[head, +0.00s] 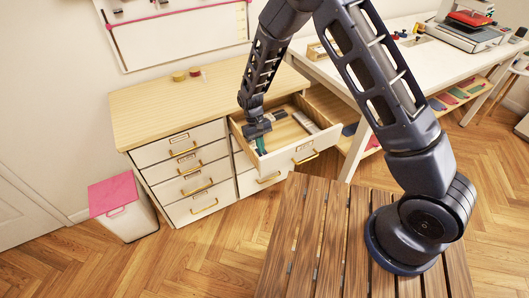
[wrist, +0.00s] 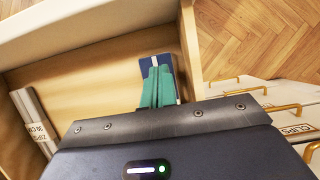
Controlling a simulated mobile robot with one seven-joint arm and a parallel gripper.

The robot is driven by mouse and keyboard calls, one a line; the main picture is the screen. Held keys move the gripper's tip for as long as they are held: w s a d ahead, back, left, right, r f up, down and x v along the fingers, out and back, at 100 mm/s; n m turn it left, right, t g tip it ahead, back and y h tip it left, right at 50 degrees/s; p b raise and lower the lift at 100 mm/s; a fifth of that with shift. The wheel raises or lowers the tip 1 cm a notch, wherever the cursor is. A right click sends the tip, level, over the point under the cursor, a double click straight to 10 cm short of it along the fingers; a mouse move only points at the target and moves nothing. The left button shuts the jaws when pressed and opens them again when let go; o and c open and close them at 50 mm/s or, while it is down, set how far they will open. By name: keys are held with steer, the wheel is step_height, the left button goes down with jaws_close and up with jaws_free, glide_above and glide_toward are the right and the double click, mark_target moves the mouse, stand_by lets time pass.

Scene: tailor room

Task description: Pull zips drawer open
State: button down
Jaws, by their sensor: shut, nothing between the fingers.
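The zips drawer (head: 288,158) is the top right drawer of the wooden-topped cabinet and stands pulled out. Its handle (head: 306,157) is on the white front. A grey bundle (head: 306,122) lies inside; in the wrist view the bundle (wrist: 33,118) has a label reading zips. My gripper (head: 261,147) reaches down into the drawer near its left side, just behind the front.
The left column of drawers (head: 183,165) is shut; a front labelled clips (wrist: 290,130) shows below. A pink-lidded bin (head: 125,215) stands at the left. A slatted wooden surface (head: 330,235) is under my arm. A white worktable (head: 400,70) stands at the right.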

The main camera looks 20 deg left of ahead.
steer(key=v, duration=0.9)
steer(key=w+d+r+m+t+y, duration=0.15)
steer(key=w+d+r, duration=0.25)
steer(key=d+r, duration=0.95)
steer(key=w+d+r+m+t+y, duration=0.1)
steer(key=w+d+r+m+y, duration=0.2)
steer(key=d+r, duration=1.05)
steer(key=s+d+r+m+t, duration=0.1)
steer(key=s+d+r, duration=0.15)
steer(key=d, duration=0.55)
steer(key=s+d+r+m+t, duration=0.1)
steer(key=s+d+r+t, duration=0.1)
steer(key=d+r, duration=0.35)
steer(key=s+d+m+t+h, duration=0.1)
steer(key=s+d+m+t, duration=0.1)
steer(key=s+d, duration=0.9)
steer(key=shift+d+r, duration=0.3)
steer(key=shift+d, duration=0.2)
steer(key=shift+m, duration=0.25)
